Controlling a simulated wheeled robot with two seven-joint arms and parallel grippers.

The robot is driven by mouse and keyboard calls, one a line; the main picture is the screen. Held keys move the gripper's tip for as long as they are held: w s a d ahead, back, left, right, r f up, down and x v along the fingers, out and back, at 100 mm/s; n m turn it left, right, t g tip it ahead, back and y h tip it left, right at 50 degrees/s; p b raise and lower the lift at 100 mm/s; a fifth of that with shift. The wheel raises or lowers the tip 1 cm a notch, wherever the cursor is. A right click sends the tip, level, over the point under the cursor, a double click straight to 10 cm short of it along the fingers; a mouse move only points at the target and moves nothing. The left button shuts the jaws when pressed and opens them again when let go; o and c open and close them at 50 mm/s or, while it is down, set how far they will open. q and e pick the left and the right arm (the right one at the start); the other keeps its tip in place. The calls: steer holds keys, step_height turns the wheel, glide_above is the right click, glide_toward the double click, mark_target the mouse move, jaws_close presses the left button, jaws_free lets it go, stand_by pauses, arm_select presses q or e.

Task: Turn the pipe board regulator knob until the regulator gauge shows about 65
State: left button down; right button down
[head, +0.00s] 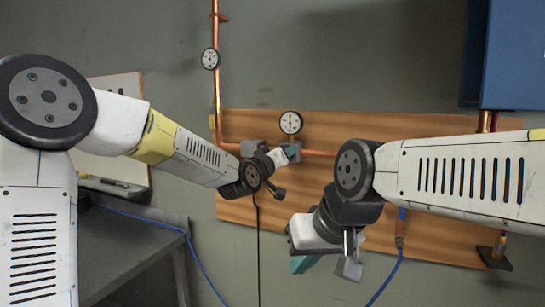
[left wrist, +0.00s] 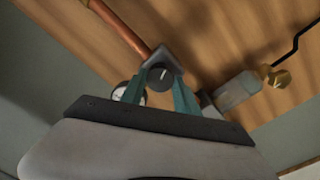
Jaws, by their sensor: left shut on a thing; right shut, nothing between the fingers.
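The regulator knob (left wrist: 159,77) is a dark round knob with a pale pointer line, in the left wrist view. My left gripper (left wrist: 160,88) is shut on it, a teal finger on each side. In the head view my left gripper (head: 291,153) reaches the pipe board (head: 430,127) and hides the knob. The round white regulator gauge (head: 290,122) stands just above it; its needle is too small to read surely. The gauge (left wrist: 127,92) is partly hidden behind a finger in the left wrist view. My right gripper (head: 304,263) is shut and empty, low before the board.
A second gauge (head: 210,58) sits on the vertical copper pipe (head: 216,90). A blue cabinet (head: 515,55) hangs at upper right. A grey bench (head: 125,245) stands at lower left. A blue hose (head: 385,283) hangs below the board near my right arm.

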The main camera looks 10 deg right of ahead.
stand_by(0.5)
arm_select(q)
steer(key=c, duration=0.9)
jaws_free()
steer(key=v, duration=0.8)
steer(key=shift+w, duration=0.1)
stand_by(0.3)
